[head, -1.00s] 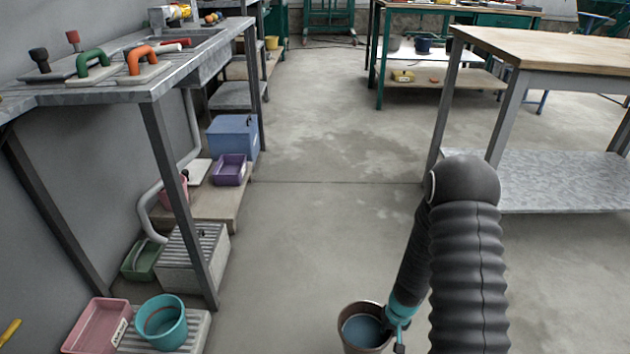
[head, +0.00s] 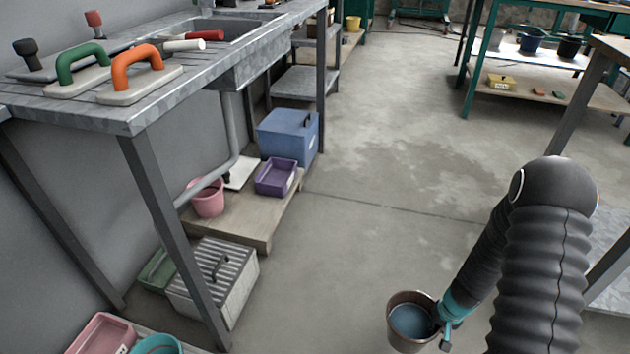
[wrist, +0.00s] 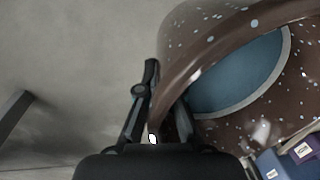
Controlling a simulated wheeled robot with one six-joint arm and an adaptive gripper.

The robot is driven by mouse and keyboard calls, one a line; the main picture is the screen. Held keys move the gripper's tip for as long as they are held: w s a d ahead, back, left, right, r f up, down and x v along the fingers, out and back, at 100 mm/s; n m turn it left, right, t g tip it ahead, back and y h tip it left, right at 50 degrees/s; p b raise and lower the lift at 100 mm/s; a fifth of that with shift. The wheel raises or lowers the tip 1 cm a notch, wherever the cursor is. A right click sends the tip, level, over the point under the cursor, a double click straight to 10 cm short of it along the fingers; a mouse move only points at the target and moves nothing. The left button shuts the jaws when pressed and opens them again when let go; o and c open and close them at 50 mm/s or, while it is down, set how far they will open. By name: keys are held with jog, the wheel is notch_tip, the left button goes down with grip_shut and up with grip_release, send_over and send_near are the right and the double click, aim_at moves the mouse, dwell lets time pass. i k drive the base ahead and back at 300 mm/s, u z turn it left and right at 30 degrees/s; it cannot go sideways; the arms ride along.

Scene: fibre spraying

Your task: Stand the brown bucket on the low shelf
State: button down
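The brown bucket (head: 402,340), blue-grey inside, hangs upright over the floor at the bottom of the head view. My gripper (head: 438,320) is at its right side, shut on its wall near the rim. In the wrist view the speckled brown bucket (wrist: 215,35) fills the upper right, its wall between the two fingers (wrist: 160,115). The bucket's base is cut off in the head view. A low wooden shelf (head: 235,222) lies under the sink bench, left of and beyond the bucket. The bucket is apart from it.
On the low shelf are a pink bucket (head: 207,198), a purple tray (head: 276,177) and a blue box (head: 288,135). A ribbed grey box (head: 215,280) stands in front. The bench leg (head: 178,240) rises at the left. Floor between shelf and bucket is clear.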

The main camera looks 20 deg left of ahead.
aim_at(253, 215)
jog(key=i, duration=3.05)
jog(key=u, duration=3.55)
